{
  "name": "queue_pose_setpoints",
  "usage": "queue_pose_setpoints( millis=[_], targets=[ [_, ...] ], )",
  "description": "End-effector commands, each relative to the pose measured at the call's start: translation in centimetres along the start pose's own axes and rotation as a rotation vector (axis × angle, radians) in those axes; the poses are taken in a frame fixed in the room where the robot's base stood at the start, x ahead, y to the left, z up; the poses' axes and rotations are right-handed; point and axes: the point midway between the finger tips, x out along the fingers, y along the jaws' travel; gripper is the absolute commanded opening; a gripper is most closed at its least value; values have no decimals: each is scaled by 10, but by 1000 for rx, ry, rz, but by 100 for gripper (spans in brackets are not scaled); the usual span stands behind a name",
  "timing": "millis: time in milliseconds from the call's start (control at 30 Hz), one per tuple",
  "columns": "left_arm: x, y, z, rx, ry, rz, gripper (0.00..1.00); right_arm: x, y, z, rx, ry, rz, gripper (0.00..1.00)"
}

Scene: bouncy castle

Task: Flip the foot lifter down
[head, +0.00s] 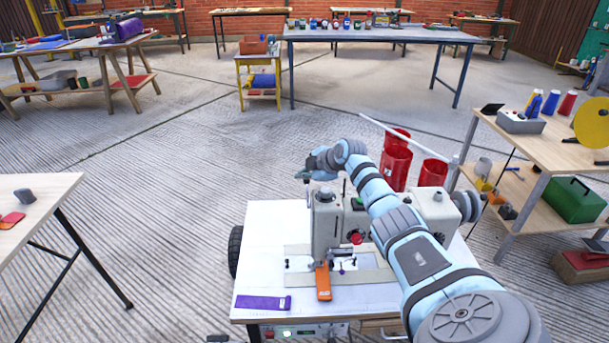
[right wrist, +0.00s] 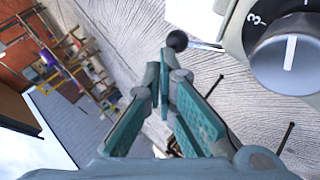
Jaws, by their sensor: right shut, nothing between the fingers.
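The sewing machine (head: 327,232) stands on a white-topped table in the head view, with an orange strip (head: 323,284) at its needle area. A lever with a dark ball end (right wrist: 178,40), which looks like the foot lifter, sticks out from the machine body in the right wrist view, beside a numbered dial (right wrist: 291,62). I cannot pick it out in the head view. My right gripper (head: 307,177) is above the machine's left end. In the right wrist view the right gripper (right wrist: 166,62) is shut and empty, its tips close to the ball; touching cannot be told. My left gripper is out of view.
A purple strip (head: 262,302) lies on the white table (head: 270,225). Red bins (head: 396,162) stand behind the machine. A wooden shelf (head: 545,140) with a green toolbox (head: 572,199) is at the right.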

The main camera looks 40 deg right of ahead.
Motion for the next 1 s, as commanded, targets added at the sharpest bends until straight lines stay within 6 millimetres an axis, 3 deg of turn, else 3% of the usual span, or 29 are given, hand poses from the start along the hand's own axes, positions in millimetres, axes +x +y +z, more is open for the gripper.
queue_pose_setpoints(
  millis=[333,567,667,800,1000],
  targets=[
    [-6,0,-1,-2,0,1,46,-3,2,-3,-1,1,0,0],
    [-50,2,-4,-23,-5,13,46,-21,13,-30,-9,7,-4,0],
    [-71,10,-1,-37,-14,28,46,-33,17,-42,-12,9,-5,0],
    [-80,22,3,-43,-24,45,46,-65,21,-38,-16,5,-2,0],
    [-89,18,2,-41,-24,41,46,-104,27,-37,-15,7,-4,0]
  ],
)
